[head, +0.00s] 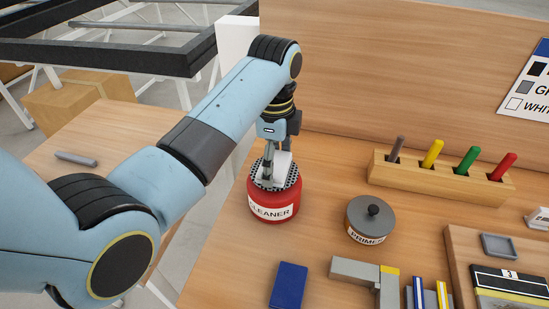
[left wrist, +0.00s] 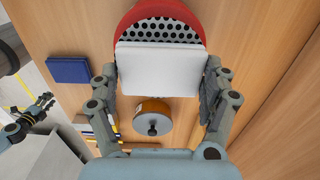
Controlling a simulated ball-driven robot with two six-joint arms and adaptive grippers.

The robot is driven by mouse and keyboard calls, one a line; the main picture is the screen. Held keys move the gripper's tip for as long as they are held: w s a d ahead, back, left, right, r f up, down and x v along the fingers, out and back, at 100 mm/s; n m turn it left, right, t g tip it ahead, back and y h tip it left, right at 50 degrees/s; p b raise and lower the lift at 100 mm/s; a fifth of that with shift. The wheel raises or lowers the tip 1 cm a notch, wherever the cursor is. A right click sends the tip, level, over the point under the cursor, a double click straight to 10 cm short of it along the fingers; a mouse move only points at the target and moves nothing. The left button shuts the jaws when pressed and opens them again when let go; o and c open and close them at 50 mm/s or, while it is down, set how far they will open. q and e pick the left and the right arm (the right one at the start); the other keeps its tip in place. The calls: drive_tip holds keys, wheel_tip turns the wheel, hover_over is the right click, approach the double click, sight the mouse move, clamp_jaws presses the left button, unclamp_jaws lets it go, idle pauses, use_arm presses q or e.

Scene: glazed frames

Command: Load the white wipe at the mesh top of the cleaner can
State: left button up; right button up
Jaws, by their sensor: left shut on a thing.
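The cleaner can (head: 272,208) is red with a white CLEANER label and a black-holed mesh top; it stands upright on the bench. In the left wrist view the can (left wrist: 128,22) is at the top, its mesh partly hidden by the wipe. The white wipe (left wrist: 160,70) is a pale block held between the two fingers of my left gripper (head: 272,178). The gripper points down over the mesh, with the wipe (head: 283,160) at or just above it; contact is unclear. My right gripper (left wrist: 40,108) shows small at the left of the left wrist view, away from the can.
A grey PRIMER pot (head: 371,222) with a knobbed lid stands right of the can. A blue block (head: 288,285) lies in front. A wooden rack (head: 440,180) of coloured sticks stands behind right. A grey angled piece (head: 355,270) and a wooden tray (head: 462,250) are at right.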

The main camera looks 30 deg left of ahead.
sight(275, 163)
idle(0.3)
use_arm(q)
drive_tip(key=shift+r, duration=3.5)
